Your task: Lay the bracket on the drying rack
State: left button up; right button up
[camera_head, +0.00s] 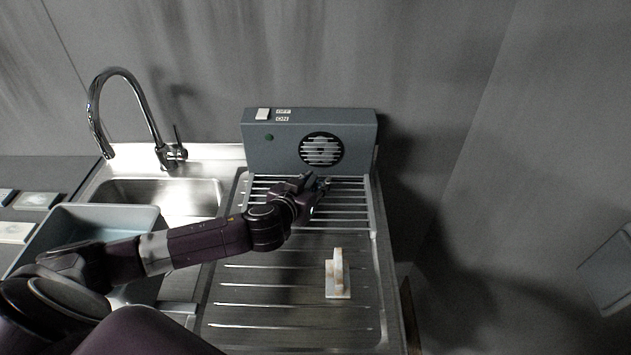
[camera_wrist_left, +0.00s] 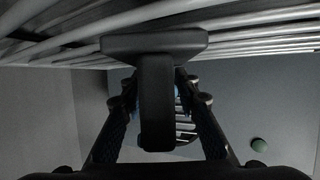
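A dark T-shaped bracket (camera_wrist_left: 155,100) shows in the left wrist view, its flat plate close against the bars of the drying rack (camera_wrist_left: 255,30). My left gripper (camera_wrist_left: 156,85) has a finger on each side of the bracket's stem and looks shut on it. In the head view the left gripper (camera_head: 318,186) is low over the drying rack (camera_head: 350,212), in front of the fan unit; the bracket is hard to make out there. A similar white and tan bracket (camera_head: 339,288) stands on the ribbed drainboard (camera_head: 290,328), apart from the gripper. My right gripper is not in view.
The grey fan unit (camera_head: 360,130) with a switch stands right behind the rack. A sink (camera_head: 185,195) with a tall faucet (camera_head: 150,110) and a grey bin (camera_head: 140,218) are at the left. The drainboard around the white bracket is mostly clear.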

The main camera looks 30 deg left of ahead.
pick_arm(q)
jog(key=shift+r, duration=0.15)
jog(key=shift+s, duration=0.15)
jog(key=b+v, duration=0.1)
jog(key=v, duration=0.9)
jog(key=shift+s+b, duration=0.2)
jog(key=shift+b, duration=0.2)
jog(key=shift+s+r, duration=0.4)
jog(key=shift+s, duration=0.2)
